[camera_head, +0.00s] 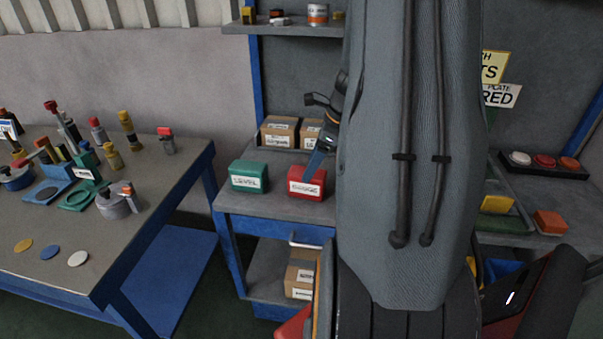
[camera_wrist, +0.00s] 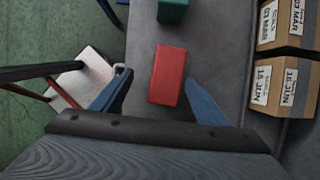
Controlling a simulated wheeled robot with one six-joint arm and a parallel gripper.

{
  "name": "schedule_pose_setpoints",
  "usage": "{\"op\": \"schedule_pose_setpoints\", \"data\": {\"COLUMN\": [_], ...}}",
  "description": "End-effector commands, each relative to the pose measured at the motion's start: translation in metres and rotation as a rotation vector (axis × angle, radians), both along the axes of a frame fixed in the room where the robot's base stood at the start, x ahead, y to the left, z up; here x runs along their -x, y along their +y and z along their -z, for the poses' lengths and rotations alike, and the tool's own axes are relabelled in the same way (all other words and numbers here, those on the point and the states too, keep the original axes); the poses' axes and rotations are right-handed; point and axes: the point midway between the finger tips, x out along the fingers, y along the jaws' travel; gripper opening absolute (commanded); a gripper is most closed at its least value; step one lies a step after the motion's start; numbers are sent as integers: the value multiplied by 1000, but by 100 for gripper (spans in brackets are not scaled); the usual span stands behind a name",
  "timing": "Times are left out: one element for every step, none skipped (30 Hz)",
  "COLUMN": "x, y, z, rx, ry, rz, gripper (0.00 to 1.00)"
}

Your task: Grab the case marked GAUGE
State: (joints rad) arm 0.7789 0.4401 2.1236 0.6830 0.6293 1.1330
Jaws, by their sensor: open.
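The case marked GAUGE is a red box (camera_head: 306,182) with a white label, standing on the grey shelf top of a blue-framed bench in the head view. In the wrist view the red case (camera_wrist: 168,75) lies just ahead of my gripper (camera_wrist: 160,100), roughly between the lines of its two blue fingers. The gripper is open and empty. In the head view one blue finger (camera_head: 316,160) shows in front of the case's upper right; the other finger is hidden. A green case (camera_head: 248,177) marked LEVEL stands to the left of the red case, with a gap between them.
Cardboard boxes (camera_head: 279,132) stand behind the cases, and show at the right in the wrist view (camera_wrist: 283,85). A table (camera_head: 150,215) crowded with tools is at the left. A lower shelf (camera_head: 268,288) holds another carton. My arm hides the middle of the bench.

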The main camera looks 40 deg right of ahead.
Motion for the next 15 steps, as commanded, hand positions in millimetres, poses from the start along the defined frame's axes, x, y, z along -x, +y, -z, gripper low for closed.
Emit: {"op": "schedule_pose_setpoints", "data": {"x": [2, 1, -1, -2, -3, -3, -3, -3, -3, -4, -4, -5, -5, -6, -7], "y": [-9, -11, -8, -8, -7, -7, -7, -7, -7, -7, -7, -7, -6, -5, -4], "z": [-2, 0, 5, 8, 10, 11, 12, 13, 14, 14, 16, 18, 20, 23, 27], "rx": [-13, -18, -15, -15, -15, -14, -14, -14, -14, -14, -14, -14, -15, -15, -16], "ry": [0, 0, 0, -1, 1, 0, 0, 0, 0, 0, 0, 0, 1, 1, 2], "rz": [46, 61, 51, 49, 48, 47, 46, 46, 46, 46, 46, 46, 46, 45, 45], "gripper": [67, 67, 67, 67, 67, 67, 67, 67, 67, 67, 67, 67, 67, 67, 67]}}
